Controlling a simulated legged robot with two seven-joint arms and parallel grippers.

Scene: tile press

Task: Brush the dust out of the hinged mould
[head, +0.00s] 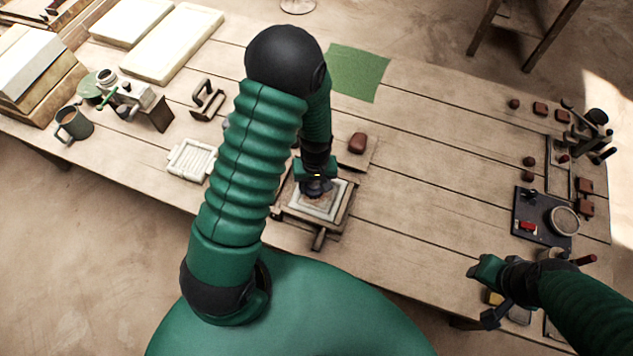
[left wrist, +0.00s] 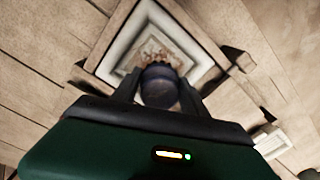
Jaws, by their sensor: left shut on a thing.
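The mould (head: 323,212) is a square wooden frame with a pale inner rim, lying on the bench in the middle of the head view. It also shows in the left wrist view (left wrist: 120,48), with a mottled brownish patch inside the rim. My left gripper (head: 316,186) is over the mould, shut on a dark, round-topped thing (left wrist: 159,85), likely the brush. Its lower end is hidden, so I cannot tell whether it touches the mould floor. My right gripper (head: 487,292) is by the bench's front right edge; its fingers are unclear.
A reddish-brown block (head: 357,143) lies just behind the mould. A white ribbed tray (head: 191,160) and a handled tool (head: 207,99) lie to the left, with a mug (head: 74,125) beyond. A dark panel (head: 541,219) is at right.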

